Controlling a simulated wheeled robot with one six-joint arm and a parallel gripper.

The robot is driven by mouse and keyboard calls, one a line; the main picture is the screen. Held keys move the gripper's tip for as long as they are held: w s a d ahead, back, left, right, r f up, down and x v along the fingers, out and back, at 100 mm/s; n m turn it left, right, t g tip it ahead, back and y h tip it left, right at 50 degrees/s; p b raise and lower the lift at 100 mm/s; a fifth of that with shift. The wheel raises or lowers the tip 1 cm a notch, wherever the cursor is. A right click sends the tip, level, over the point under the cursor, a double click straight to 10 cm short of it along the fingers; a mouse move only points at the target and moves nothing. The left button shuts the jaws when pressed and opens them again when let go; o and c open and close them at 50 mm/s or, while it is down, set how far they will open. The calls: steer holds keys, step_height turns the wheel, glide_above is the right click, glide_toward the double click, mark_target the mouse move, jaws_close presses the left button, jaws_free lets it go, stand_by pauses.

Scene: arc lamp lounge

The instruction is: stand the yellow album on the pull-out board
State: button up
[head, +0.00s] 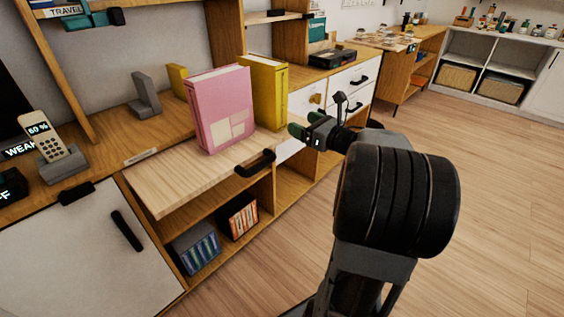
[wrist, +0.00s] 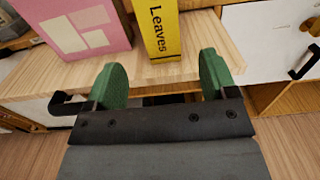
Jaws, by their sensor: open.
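The yellow album (head: 265,92) stands upright at the right end of the pull-out board (head: 188,180), just right of and behind a pink album (head: 222,110). In the wrist view the yellow album (wrist: 159,30) shows its spine, marked "Leaves", with its lower end at the board (wrist: 190,72). My gripper (head: 300,133) is in front of the board's right part, near the yellow album and apart from it. In the wrist view my gripper (wrist: 163,82) is open and empty, its green fingers either side of the album's line.
The pink album (wrist: 80,25) stands close on the left. The board's black handle (head: 255,164) juts out at its front edge. A grey bookend (head: 145,95) and a phone (head: 45,135) are on the cabinet top. The board's left part is bare.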

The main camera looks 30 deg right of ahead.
steer(key=s+a+f+n+g+h, duration=0.2)
steer(key=s+a+f+n+g, duration=0.5)
steer(key=n, duration=0.9)
steer(key=s+a+f+n+g+h, duration=0.3)
steer(key=s+a+f+n+g, duration=0.4)
steer(key=a+n, duration=0.6)
steer(key=s+n, duration=0.2)
steer(key=n, duration=0.1)
steer(key=shift+s+a+f+g+h, duration=0.15)
steer(key=shift+a+f+g+h, duration=0.05)
steer(key=shift+f+g+h, duration=0.1)
